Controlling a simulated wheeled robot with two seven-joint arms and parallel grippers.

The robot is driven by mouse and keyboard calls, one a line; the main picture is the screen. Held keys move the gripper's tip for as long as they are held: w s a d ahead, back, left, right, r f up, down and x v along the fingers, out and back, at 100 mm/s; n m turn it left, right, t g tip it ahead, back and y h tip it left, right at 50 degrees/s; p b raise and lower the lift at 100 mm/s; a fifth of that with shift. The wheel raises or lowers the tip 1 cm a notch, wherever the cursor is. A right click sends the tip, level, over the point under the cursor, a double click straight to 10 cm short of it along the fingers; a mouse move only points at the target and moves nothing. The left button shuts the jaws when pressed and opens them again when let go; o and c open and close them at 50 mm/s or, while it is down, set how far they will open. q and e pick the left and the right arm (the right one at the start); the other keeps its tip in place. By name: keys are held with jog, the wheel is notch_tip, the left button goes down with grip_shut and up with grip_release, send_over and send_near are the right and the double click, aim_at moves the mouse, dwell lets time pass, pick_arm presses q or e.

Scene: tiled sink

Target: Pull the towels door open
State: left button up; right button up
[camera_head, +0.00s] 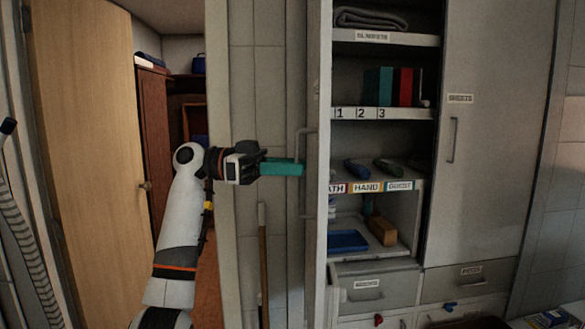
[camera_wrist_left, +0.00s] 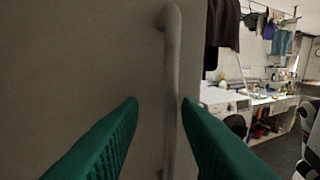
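The towels door (camera_head: 313,80) is a grey cabinet door, seen nearly edge-on in the head view. It stands swung out from the cabinet, with the shelves showing to its right. Its upright bar handle (camera_head: 301,205) is on the outer face; the handle also shows in the wrist view (camera_wrist_left: 171,60). My left gripper (camera_head: 296,169) is at the handle, with its teal fingers pointing at the door. In the wrist view the fingers are apart, and the bar stands between them, nearer the right finger. Whether a finger touches it I cannot tell. My right gripper is not in view.
Shelves behind the door hold a folded blanket (camera_head: 370,18), coloured binders (camera_head: 400,87) and a blue tray (camera_head: 348,241). A closed sheets door (camera_head: 490,130) is to the right. A wooden door (camera_head: 90,150) is at the left. A broom handle (camera_head: 263,265) stands below my gripper.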

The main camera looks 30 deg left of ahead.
pick_arm(q)
jog(key=b+v, duration=0.2)
jog(key=v, duration=0.9)
jog(key=shift+a, duration=0.2)
